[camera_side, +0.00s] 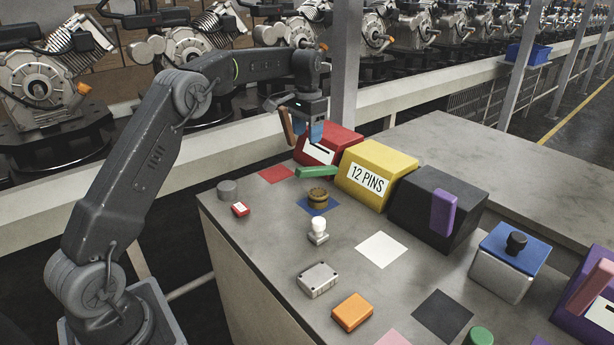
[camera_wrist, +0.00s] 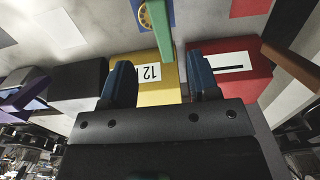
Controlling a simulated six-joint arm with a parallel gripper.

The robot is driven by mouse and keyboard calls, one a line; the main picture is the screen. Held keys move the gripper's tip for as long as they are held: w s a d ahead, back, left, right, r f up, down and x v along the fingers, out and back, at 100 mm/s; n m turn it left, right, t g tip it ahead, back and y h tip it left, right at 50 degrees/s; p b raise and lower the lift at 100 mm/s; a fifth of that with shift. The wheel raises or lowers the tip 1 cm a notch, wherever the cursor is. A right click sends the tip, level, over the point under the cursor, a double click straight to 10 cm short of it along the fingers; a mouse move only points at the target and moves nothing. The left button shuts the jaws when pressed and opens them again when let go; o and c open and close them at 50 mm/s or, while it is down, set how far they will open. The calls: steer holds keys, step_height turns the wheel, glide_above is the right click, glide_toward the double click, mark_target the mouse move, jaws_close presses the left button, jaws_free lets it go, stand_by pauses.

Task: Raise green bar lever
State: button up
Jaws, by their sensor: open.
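The green bar lever (camera_side: 316,171) lies low and roughly level in the side view, in front of the red box (camera_side: 338,139) and beside the yellow "12 PINS" box (camera_side: 377,172). In the wrist view the green bar (camera_wrist: 163,30) runs out from the gap between the yellow and red boxes. My gripper (camera_side: 317,133) is above the red box in the side view. In the wrist view its two blue fingers (camera_wrist: 162,80) are spread wide and empty, with the bar's near end ahead, between their lines. They appear apart from the bar.
A brown lever (camera_side: 288,127) stands at the red box's left. A black box with a purple lever (camera_side: 443,212) stands right of the yellow box. A brown round piece (camera_side: 318,196) on a blue square and a white knob (camera_side: 318,229) are on the table nearby.

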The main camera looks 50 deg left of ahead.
mark_target(307, 169)
step_height(307, 169, down, 14)
steer(key=shift+r, duration=0.1)
stand_by(0.5)
jaws_close()
stand_by(0.4)
